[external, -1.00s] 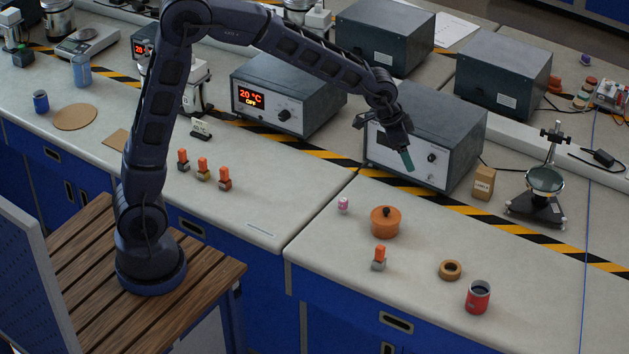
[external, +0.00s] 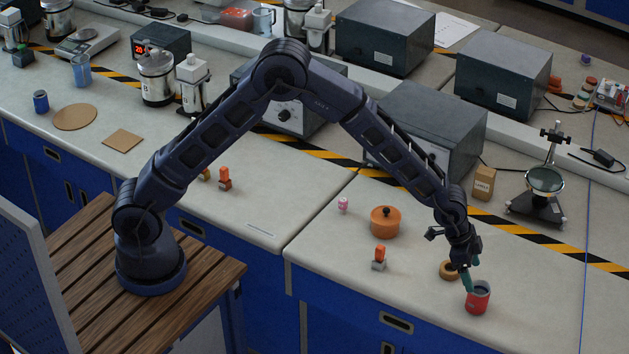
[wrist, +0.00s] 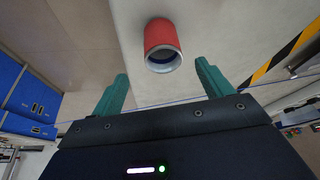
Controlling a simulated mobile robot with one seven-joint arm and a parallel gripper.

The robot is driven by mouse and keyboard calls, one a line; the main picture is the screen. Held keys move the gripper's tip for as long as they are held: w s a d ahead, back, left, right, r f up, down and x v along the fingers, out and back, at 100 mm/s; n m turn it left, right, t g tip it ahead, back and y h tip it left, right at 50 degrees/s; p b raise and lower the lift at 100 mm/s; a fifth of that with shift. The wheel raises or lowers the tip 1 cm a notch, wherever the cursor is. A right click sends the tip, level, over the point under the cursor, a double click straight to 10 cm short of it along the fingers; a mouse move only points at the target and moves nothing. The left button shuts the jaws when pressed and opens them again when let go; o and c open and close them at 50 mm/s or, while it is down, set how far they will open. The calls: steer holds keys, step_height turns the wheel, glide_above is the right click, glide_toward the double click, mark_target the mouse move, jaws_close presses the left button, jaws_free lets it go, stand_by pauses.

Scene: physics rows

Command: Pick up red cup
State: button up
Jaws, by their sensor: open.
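The red cup (external: 478,298) stands upright on the bench near its front edge at the lower right of the external view. It is open at the top, with a pale rim and a dark inside. In the wrist view the cup (wrist: 162,42) lies ahead of the fingertips, roughly midway between their lines. My gripper (external: 468,283) points down at the cup's upper left side in the external view. In the wrist view my gripper (wrist: 163,78) shows its two green fingers spread wide, with nothing between them. Whether a finger touches the cup cannot be told.
A brown ring (external: 449,270) lies just left of my gripper. An orange lidded pot (external: 385,222), a small orange-topped item (external: 379,258) and a pink item (external: 343,205) stand farther left. A magnifier stand (external: 541,190) is behind. The bench right of the cup is clear.

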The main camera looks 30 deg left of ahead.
mark_target(476, 303)
steer(key=x, duration=0.9)
steer(key=shift+w+d+f, duration=0.2)
steer(key=shift+w, duration=0.15)
steer(key=c, duration=1.1)
steer(key=shift+o, duration=0.2)
steer(key=shift+r, duration=0.1)
